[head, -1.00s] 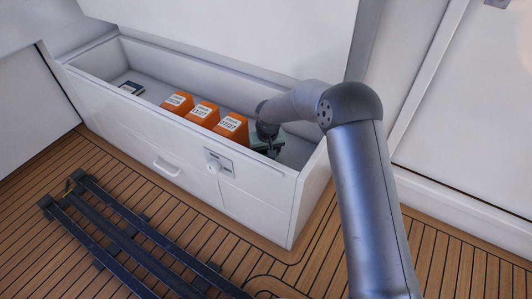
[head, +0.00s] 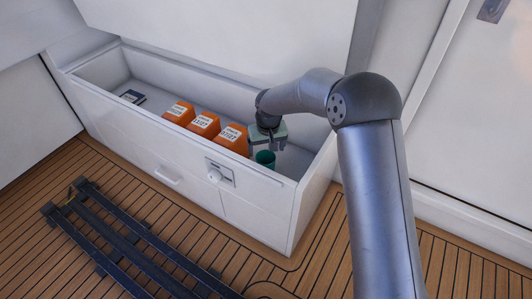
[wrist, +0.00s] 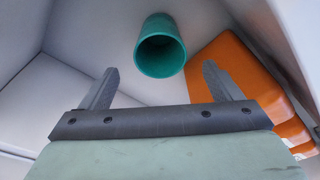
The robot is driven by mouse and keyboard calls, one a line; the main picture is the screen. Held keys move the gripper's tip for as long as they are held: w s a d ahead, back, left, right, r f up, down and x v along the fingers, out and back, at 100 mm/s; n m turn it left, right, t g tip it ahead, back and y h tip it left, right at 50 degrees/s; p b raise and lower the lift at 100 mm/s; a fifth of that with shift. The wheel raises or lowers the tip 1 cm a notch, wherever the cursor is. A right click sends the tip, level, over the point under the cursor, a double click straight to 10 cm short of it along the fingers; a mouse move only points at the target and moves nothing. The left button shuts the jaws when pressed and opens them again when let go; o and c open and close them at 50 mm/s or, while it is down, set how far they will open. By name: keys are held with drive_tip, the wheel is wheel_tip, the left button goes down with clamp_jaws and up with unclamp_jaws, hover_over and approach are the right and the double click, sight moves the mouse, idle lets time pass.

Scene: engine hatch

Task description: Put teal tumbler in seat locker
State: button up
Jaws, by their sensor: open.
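The teal tumbler (head: 265,158) is inside the white seat locker (head: 262,189), near its right end, with its open mouth showing. In the wrist view the tumbler (wrist: 161,47) is beyond the fingertips, with clear space between it and both fingers. My gripper (head: 268,146) is above the locker's right end, just over the tumbler. In the wrist view my gripper (wrist: 158,82) has its two fingers spread wide with nothing between them. The head view hides the fingertips and the tumbler's base.
Several orange boxes (head: 203,124) with white labels stand in the locker left of the tumbler. A small dark blue item (head: 132,97) lies at the far left. The raised white lid (head: 230,35) is behind. A dark rack (head: 125,240) lies on the wooden floor in front.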

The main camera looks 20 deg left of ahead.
drive_tip(key=shift+s+d+r, duration=0.1)
drive_tip(key=shift+s+r, duration=0.1)
drive_tip(key=shift+r, duration=1.3)
drive_tip(key=s+d+r+m, duration=0.1)
drive_tip(key=s+d+r, duration=0.2)
drive_tip(key=d, duration=0.4)
drive_tip(key=s+d+r+m+h, duration=0.1)
drive_tip(key=s+d+r, duration=0.25)
drive_tip(key=d, duration=0.35)
drive_tip(key=s+d+r, duration=0.3)
drive_tip(key=d+r, duration=0.1)
drive_tip(key=d, duration=0.3)
drive_tip(key=s+d+m+g, duration=0.1)
drive_tip(key=s+d+m, duration=0.1)
drive_tip(key=s+d, duration=0.4)
drive_tip(key=s+d+m+g, duration=0.1)
drive_tip(key=s+d, duration=0.5)
drive_tip(key=s, duration=0.9)
drive_tip(key=shift+d+r+m, duration=0.25)
drive_tip(key=shift+r+m, duration=0.15)
drive_tip(key=shift+m, duration=0.1)
